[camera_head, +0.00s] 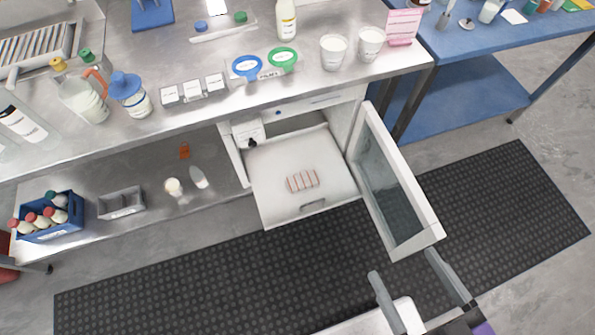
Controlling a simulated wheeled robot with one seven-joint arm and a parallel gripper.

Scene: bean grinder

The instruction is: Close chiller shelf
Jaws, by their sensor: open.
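The chiller (242,165) stands under the steel counter with its glass door (388,185) swung open to the right. Its white shelf (275,190) is pulled out past the chiller's front. A small red-and-white striped item (302,181) lies on the shelf, and a dark handle slot (314,206) shows at its front edge. My gripper (402,263) is at the lower right, its two grey fingers apart with nothing between them. In the picture it is just below the door's lower end and right of the shelf. Whether a finger touches the door is unclear.
The steel counter (300,85) above holds cups, bottles and a pitcher. A low shelf at left holds a blue bottle crate (45,229) and a grey bin (121,205). A blue table (470,45) stands at right. The black floor mat (220,280) is clear.

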